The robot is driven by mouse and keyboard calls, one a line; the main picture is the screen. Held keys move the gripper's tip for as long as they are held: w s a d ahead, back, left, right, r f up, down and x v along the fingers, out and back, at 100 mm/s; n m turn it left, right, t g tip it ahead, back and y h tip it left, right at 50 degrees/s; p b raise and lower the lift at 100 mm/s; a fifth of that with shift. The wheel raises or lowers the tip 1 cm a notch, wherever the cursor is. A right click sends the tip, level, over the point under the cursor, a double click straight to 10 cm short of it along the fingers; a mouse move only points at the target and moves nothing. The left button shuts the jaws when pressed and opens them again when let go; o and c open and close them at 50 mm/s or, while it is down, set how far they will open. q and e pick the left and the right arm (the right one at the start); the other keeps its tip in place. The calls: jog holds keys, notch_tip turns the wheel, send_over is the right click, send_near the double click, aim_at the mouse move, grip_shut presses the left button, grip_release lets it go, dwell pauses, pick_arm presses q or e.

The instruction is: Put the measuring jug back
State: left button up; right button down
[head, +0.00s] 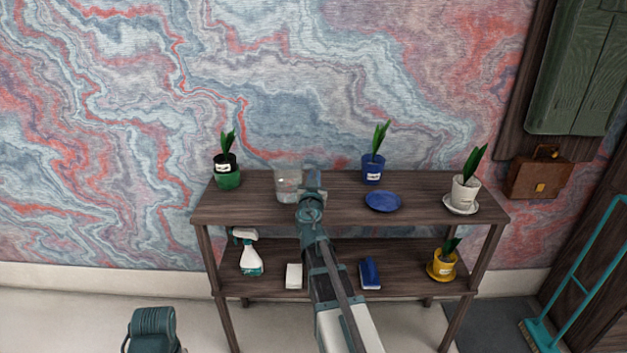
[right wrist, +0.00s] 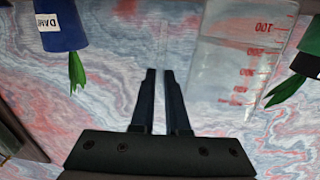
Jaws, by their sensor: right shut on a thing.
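The clear measuring jug (head: 288,185) stands on the top shelf, left of the middle, between the green and blue pots. In the right wrist view, which is upside down, the jug (right wrist: 243,65) shows red volume marks. My right gripper (head: 312,172) is at the jug's right side. In the right wrist view its fingers (right wrist: 161,80) are close together, shut on the jug's thin, clear handle (right wrist: 163,42). The exact contact is hard to see. The jug looks upright; I cannot tell whether it touches the shelf. My left gripper is not in view.
The top shelf (head: 250,207) also holds a green potted plant (head: 228,178), a blue potted plant (head: 373,170), a blue saucer (head: 383,202) and a white potted plant (head: 464,193). A spray bottle (head: 251,262) and a yellow pot (head: 442,266) stand below.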

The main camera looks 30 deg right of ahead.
jog(key=shift+f, duration=0.1)
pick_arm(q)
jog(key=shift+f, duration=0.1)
pick_arm(e)
jog(key=c, duration=0.9)
grip_release()
jog(key=shift+r, duration=0.25)
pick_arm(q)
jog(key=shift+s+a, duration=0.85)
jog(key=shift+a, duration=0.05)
pick_arm(e)
jog(key=v, duration=1.2)
